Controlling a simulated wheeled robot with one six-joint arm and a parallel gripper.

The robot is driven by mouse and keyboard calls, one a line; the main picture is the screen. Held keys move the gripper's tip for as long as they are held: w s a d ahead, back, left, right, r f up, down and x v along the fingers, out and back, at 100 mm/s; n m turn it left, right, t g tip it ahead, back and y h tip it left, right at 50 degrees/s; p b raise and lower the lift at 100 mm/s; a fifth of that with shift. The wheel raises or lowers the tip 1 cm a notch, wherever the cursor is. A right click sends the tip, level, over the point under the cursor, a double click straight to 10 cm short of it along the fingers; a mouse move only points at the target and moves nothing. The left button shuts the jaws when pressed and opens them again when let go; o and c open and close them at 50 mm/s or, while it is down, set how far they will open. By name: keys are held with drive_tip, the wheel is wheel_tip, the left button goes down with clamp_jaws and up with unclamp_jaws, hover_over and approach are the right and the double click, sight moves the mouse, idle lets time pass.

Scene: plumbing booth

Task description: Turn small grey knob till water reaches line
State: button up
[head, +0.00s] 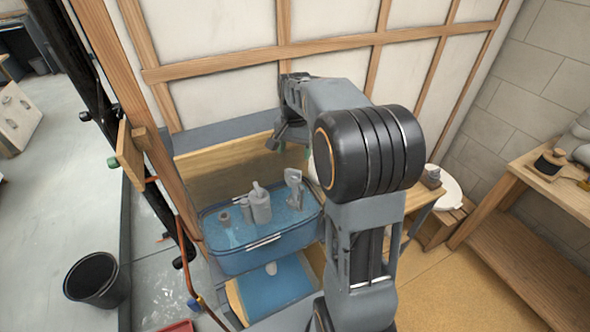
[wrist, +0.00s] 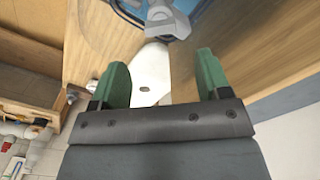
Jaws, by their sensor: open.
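A blue see-through tank (head: 262,258) with water in it stands on the bench in the head view. Grey fittings (head: 260,205) rise from the water, with a flat grey part (head: 294,180) at the tank's right. I cannot tell which part is the small grey knob, and no fill line can be made out. My gripper (head: 275,143) hangs above and behind the tank, apart from it. In the wrist view my gripper (wrist: 162,60) is open and empty between green fingers. Beyond the fingertips are a grey fitting (wrist: 167,22) and a white plate (wrist: 149,80).
A wooden stud wall (head: 225,65) stands behind the tank. Copper pipe (head: 192,285) and a green-ended fitting (head: 112,162) are at the left. A black bucket (head: 94,280) is on the floor. A wooden shelf (head: 550,190) with a spool (head: 549,163) stands at the right.

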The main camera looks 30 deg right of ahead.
sight(295, 171)
wheel_tip(295, 171, down, 8)
drive_tip(key=shift+f, duration=0.1)
idle(0.4)
drive_tip(key=shift+c, duration=0.5)
drive_tip(key=c, duration=0.8)
drive_tip(key=n, duration=0.4)
drive_tip(key=shift+n, duration=2.2)
